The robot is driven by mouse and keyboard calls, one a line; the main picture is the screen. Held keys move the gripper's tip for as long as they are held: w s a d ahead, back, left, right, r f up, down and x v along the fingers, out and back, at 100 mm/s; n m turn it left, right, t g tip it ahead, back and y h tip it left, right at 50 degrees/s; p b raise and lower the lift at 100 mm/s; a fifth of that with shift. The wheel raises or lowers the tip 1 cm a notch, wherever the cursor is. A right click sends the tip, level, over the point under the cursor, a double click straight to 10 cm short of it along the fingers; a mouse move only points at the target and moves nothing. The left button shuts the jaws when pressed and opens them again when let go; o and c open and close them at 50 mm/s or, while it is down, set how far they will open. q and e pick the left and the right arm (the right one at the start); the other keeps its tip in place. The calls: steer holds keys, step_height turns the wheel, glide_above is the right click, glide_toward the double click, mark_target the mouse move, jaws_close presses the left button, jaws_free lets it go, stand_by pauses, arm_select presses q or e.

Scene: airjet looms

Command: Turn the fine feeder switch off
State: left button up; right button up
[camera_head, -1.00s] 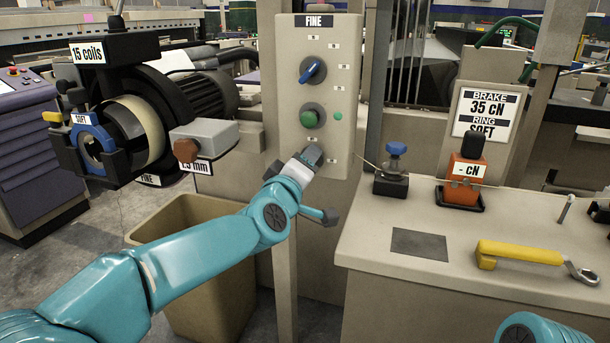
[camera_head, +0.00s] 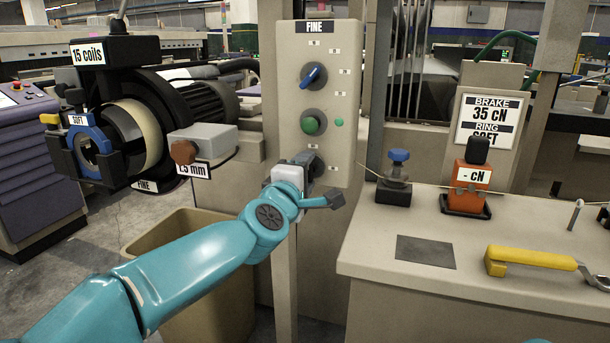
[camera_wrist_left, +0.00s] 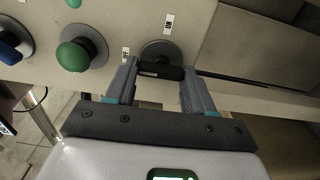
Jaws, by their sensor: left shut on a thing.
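The beige panel marked FINE (camera_head: 345,100) stands in the middle of the head view. It carries a blue knob (camera_head: 312,76), a green button (camera_head: 312,123) and a lowest round switch, mostly hidden there by my left gripper (camera_head: 313,168). In the left wrist view the lowest switch (camera_wrist_left: 161,71) shows as a grey disc with a black bar handle, with a small label above it and another to its left. The fingers of my left gripper (camera_wrist_left: 159,88) are shut on that handle, one on each side. The green button (camera_wrist_left: 74,56) is left of it. My right gripper is not in view.
A motor-like feeder unit (camera_head: 195,100) with a brown knob (camera_head: 184,152) juts out left of the panel. A beige bin (camera_head: 180,235) stands below. At right, a bench (camera_head: 370,255) holds a yellow-handled tool (camera_head: 530,258) and an orange tensioner (camera_head: 468,190).

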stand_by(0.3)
arm_select(q)
steer(key=o, duration=1)
steer(key=shift+o, duration=0.2)
steer(key=v, duration=1.6)
steer(key=shift+s+a, duration=0.1)
steer(key=shift+s, duration=0.05)
